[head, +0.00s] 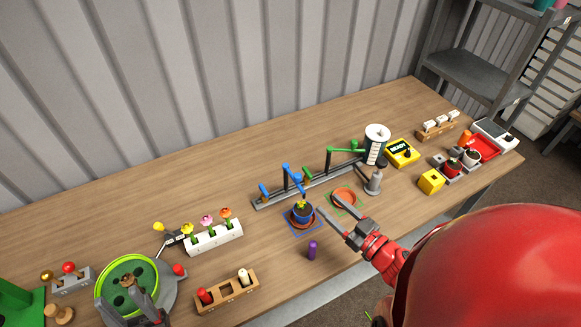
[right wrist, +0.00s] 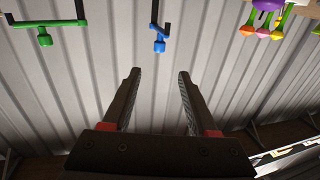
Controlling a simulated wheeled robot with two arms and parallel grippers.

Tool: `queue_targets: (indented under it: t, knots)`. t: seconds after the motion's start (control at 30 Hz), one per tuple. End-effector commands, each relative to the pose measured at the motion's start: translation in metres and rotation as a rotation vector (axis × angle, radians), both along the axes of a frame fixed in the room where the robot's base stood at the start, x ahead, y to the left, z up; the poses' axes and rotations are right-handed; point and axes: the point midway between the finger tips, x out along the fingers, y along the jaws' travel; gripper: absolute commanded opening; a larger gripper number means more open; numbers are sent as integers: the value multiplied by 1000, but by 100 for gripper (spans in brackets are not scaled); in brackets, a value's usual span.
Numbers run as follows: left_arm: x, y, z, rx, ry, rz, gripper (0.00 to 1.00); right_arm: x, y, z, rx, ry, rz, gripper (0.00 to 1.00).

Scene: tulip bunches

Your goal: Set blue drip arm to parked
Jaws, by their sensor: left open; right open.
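My right gripper (head: 332,205) is open and empty, in front of the rail and right of the blue pot, apart from the blue arm. My left gripper (head: 131,302) is open at lower left, by a green round tray.
The grey rail (head: 268,201) has a blue stub at its left end. A white cylinder (head: 376,145) stands at the rail's right end. A white flower holder (head: 214,237) stands to the left.

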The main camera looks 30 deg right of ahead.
Motion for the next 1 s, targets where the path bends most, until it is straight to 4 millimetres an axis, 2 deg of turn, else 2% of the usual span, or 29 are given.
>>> queue_targets:
  t: [0.13, 0.27, 0.7, 0.8, 1.0]
  knots:
    - [0, 0, 1, 0, 0, 0, 50, 11, 2, -1, 1, 9, -1, 59]
    - [0, 0, 3, 0, 0, 0, 50, 32, 9, 0, 3, 6, 1, 59]
    - [0, 0, 23, 0, 0, 0, 50, 127, 33, 4, 3, 3, 0, 59]
    - [0, 0, 27, 0, 0, 0, 50, 144, 39, 1, 4, 8, -1, 59]
    - [0, 0, 31, 0, 0, 0, 50, 164, 43, 0, 2, 7, -2, 59]
